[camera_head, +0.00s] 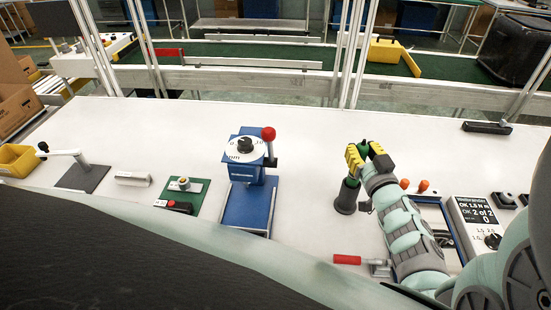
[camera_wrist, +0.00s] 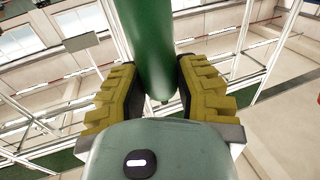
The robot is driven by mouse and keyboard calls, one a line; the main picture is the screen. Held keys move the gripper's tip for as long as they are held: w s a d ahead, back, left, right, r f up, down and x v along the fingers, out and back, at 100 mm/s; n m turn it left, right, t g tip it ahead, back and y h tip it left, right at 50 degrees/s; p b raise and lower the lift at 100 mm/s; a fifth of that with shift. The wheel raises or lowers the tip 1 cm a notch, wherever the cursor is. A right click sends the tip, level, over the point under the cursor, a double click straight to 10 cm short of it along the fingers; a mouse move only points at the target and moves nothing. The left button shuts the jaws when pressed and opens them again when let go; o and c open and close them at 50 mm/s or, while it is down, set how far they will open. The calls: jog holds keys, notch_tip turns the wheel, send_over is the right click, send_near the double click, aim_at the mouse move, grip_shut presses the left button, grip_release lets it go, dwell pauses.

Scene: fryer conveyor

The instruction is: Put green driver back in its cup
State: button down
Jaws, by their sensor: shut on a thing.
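The green driver (camera_head: 363,148) is in my gripper (camera_head: 364,156), whose yellow fingers are closed around its handle. In the wrist view the green handle (camera_wrist: 150,45) stands between the yellow finger pads of my gripper (camera_wrist: 155,90). In the head view a dark cup (camera_head: 346,197) stands on the white table just below the gripper. The driver's lower part is hidden by the fingers, and I cannot tell whether its tip is inside the cup or above it.
A blue press (camera_head: 247,170) with a red knob stands left of the cup. A blue-edged tray (camera_head: 437,230) and a display box (camera_head: 478,222) lie to the right. A red-handled clamp (camera_head: 348,260) is near the front. The white table (camera_head: 300,150) between press and cup is clear.

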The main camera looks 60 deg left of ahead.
jog(key=shift+f, duration=0.55)
jog(key=shift+f, duration=0.15)
jog(key=c, duration=0.8)
grip_release()
jog(key=shift+o, duration=0.2)
